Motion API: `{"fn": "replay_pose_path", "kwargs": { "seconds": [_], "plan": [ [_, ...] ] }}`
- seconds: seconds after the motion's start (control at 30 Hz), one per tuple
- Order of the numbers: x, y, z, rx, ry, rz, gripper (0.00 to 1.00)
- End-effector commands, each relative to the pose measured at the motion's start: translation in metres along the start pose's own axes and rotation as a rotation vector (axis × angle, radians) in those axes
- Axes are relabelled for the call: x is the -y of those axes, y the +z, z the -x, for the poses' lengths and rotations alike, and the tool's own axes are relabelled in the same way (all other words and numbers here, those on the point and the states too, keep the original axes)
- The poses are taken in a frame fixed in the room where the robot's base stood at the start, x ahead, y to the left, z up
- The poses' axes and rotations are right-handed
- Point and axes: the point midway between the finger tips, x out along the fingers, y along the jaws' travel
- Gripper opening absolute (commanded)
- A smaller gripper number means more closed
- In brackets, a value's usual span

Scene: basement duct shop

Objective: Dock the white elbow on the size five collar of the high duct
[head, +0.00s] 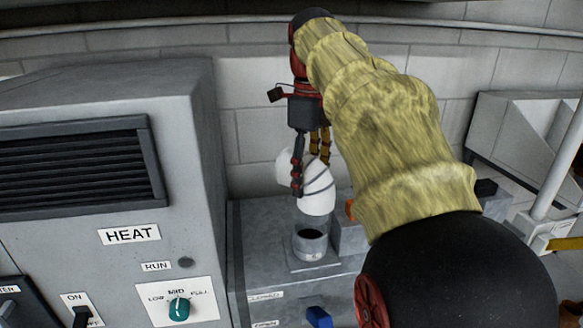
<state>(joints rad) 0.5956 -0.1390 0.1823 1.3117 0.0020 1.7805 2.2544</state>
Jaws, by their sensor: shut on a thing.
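The white elbow (317,195) is between the dark fingers of my gripper (311,174), which is shut on it. One end of the elbow points left and the other points down. Below it, a short round collar (311,243) with a dark inside stands on a square plate on top of the grey duct box (262,262). The elbow's lower end is just above this collar, roughly in line with it. A pale grey band shows between them, and I cannot tell whether they touch. No size mark on the collar is readable.
A large grey heater cabinet (95,195) marked HEAT stands close on the left. A blue handle (318,317) is on the duct box's front. An orange piece (350,209) is right of the elbow. A block wall is behind, and a grey bin (510,135) stands right.

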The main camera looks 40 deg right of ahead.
Motion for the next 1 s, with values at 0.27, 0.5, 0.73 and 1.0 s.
{"fn": "replay_pose_path", "kwargs": {
  "seconds": [0.27, 0.5, 0.73, 1.0],
  "plan": [
    [0.002, 0.008, -0.023, -0.005, 0.004, 0.002, 0.27],
    [0.002, 0.007, -0.048, -0.005, 0.003, 0.002, 0.27],
    [0.002, 0.007, -0.059, -0.005, 0.003, 0.002, 0.27],
    [0.002, 0.007, -0.059, -0.004, 0.003, 0.002, 0.27]
  ]
}}
